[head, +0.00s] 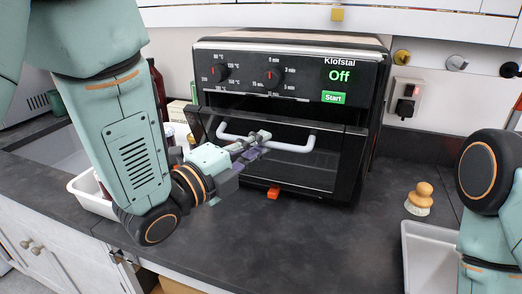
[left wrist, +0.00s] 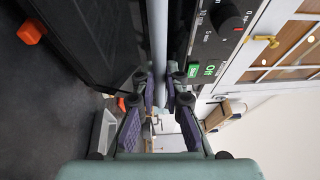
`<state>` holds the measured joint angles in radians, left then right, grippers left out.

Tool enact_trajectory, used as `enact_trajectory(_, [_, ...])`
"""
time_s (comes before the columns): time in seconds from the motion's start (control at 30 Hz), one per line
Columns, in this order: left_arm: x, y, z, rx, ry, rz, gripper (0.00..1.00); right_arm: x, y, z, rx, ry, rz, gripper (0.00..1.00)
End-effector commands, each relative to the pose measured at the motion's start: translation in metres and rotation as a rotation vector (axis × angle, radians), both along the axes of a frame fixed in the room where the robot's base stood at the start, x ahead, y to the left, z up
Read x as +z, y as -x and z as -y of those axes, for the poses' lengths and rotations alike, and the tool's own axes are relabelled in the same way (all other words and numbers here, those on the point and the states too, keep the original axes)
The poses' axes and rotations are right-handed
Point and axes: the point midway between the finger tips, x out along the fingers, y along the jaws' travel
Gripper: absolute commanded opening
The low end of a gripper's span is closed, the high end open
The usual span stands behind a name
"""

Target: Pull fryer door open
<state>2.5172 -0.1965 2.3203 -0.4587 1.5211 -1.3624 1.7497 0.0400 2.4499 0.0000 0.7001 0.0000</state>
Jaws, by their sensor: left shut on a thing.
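The fryer (head: 285,58) is a black box with dials and a green "Off" display, standing at the back of the counter. Its dark glass door (head: 300,175) has a pale grey bar handle (head: 300,147). A dark gap shows between the control panel and the door's top edge; the door looks slightly tilted outward. My left gripper (head: 257,146) is shut on the handle, left of its right bend. In the left wrist view the handle bar (left wrist: 158,40) runs between the two purple-padded fingers (left wrist: 158,100). My right arm shows at the right edge; its gripper is out of view.
An orange block (head: 273,192) lies on the counter (head: 300,235) below the door. A wooden-handled brush (head: 420,197) and a grey tray (head: 428,262) are at the right. A white tray (head: 88,200) is at the left. The counter before the fryer is mostly clear.

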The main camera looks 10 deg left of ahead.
Motion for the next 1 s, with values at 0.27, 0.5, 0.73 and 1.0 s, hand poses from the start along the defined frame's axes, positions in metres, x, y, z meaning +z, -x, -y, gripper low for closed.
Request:
enact_trajectory(0.27, [-0.021,0.020,-0.004,0.000,-0.001,-0.004,0.00,-0.027,0.000,0.000,0.000,0.000,0.000,0.40])
enact_trajectory(0.5, [-0.036,0.033,-0.007,0.001,-0.002,-0.005,0.00,-0.044,0.000,0.000,0.000,0.000,0.000,0.40])
enact_trajectory(0.73, [-0.045,0.040,-0.008,0.001,-0.001,-0.005,0.00,-0.054,0.000,0.000,0.000,0.000,0.000,0.40])
enact_trajectory(1.0, [-0.047,0.042,-0.009,0.001,-0.002,-0.006,0.00,-0.056,0.000,0.000,0.000,0.000,0.000,0.40])
